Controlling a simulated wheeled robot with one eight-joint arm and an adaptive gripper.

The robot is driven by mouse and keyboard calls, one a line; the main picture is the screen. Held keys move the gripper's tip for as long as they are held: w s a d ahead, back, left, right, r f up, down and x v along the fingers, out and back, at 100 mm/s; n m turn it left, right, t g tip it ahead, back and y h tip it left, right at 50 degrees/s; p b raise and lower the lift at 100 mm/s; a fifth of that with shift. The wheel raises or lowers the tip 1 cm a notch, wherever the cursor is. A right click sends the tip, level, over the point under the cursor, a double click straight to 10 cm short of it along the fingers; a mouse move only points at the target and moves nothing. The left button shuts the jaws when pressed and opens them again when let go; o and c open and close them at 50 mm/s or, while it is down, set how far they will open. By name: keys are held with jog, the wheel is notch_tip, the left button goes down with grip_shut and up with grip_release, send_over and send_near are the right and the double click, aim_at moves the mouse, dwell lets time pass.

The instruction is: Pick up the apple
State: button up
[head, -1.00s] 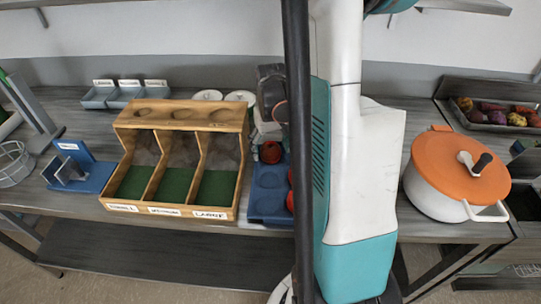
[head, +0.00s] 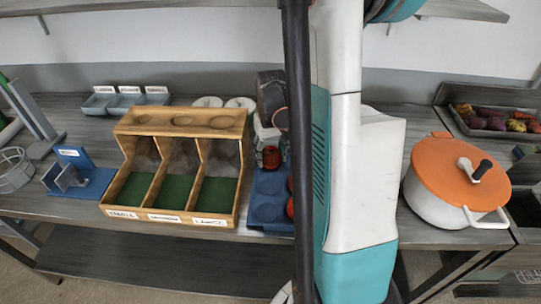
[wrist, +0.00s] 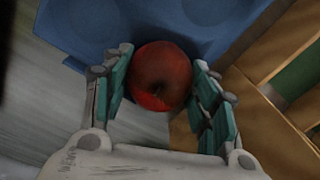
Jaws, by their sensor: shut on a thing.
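A red apple (wrist: 160,76) sits between the two teal-padded fingers of my gripper (wrist: 162,90) in the wrist view. The gripper is shut on it. In the head view the held apple (head: 271,157) shows just below my gripper (head: 270,145), over the back end of the blue tray (head: 268,212). The tray has round hollows and also shows behind the apple in the wrist view (wrist: 110,30). More red fruit (head: 290,207) shows at the tray's right side, mostly hidden by my arm.
A wooden sorting box (head: 180,121) with three green-floored, labelled bins stands close left of the tray. A white pot with an orange lid (head: 450,180) stands at the right. A blue stand (head: 85,180) and small grey bins (head: 125,102) are at the left.

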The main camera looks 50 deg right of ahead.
aim_at(270, 151)
notch_tip(270, 151, up, 19)
jog(key=p, duration=0.5)
jog(key=shift+r, duration=0.15)
